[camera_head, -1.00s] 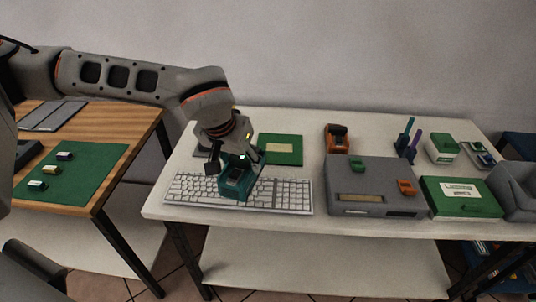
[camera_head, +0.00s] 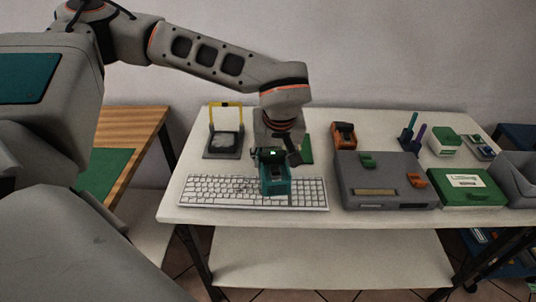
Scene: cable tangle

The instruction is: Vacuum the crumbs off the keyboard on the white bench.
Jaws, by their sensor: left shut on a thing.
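The white keyboard (camera_head: 215,190) lies along the front left of the white bench (camera_head: 380,219). Faint dark specks show among its keys left of the middle; they are too small to tell apart. My left gripper (camera_head: 272,160) points down over the right half of the keyboard. It is shut on a small teal vacuum (camera_head: 275,181), which is upright and hides some keys. I cannot tell whether the vacuum touches the keys. My right gripper is not in view.
A grey stand with a yellow frame (camera_head: 224,143) is behind the keyboard. A grey box (camera_head: 383,185) with green and orange clips is close to its right. An orange device (camera_head: 343,135), pen holder (camera_head: 409,140) and green box (camera_head: 466,187) stand further right. A wooden table (camera_head: 140,125) is left.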

